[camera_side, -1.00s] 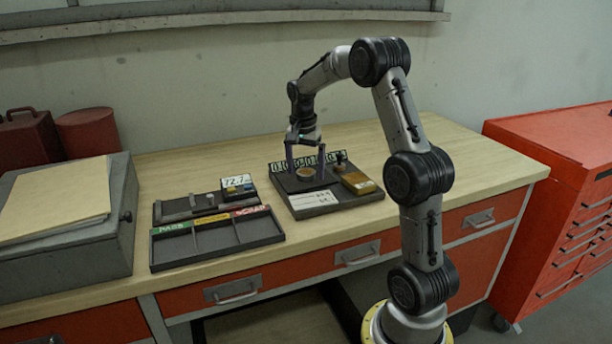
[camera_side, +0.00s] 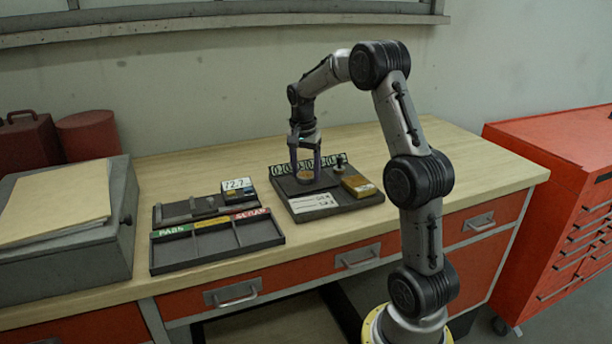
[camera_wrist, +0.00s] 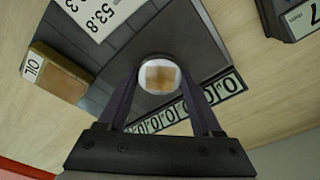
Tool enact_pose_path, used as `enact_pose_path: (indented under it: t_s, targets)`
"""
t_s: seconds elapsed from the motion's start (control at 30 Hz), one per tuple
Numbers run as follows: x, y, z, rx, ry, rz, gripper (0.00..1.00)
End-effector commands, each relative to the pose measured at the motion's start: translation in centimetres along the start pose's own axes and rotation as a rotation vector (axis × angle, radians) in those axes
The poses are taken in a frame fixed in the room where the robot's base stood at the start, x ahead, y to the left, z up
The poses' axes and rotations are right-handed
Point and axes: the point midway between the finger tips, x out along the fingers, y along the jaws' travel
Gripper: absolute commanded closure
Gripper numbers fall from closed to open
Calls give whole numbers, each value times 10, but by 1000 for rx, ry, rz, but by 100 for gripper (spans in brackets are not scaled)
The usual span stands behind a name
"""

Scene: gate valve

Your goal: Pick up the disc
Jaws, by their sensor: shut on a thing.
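The disc (camera_side: 304,176) is small and round with a brownish top, on the dark board (camera_side: 318,213) on the bench. In the wrist view the disc (camera_wrist: 159,75) shows a pale rim and a tan centre, between the fingertips. My gripper (camera_side: 305,178) is low over the board, its two dark fingers pointing down on either side of the disc. In the wrist view my gripper (camera_wrist: 160,82) is shut on the disc. I cannot tell whether the disc's underside touches the board.
A tan block marked OIL (camera_side: 359,186) and a small knob (camera_side: 340,163) stand at the board's right. A number card (camera_side: 313,200) lies at its front. A labelled compartment tray (camera_side: 217,238) and a gauge with a display (camera_side: 238,186) are to the left. Bare bench lies right.

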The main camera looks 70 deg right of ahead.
Motion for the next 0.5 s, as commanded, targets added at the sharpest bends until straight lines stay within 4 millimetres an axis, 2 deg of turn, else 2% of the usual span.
enact_pose_path:
  t_s: [0.27, 0.37, 0.5]
  targets:
    - [-16, -1, -3, 1, 5, -5, 100]
    - [-31, -1, -5, 1, 5, -6, 100]
    - [-58, 14, 6, 1, 6, -7, 100]
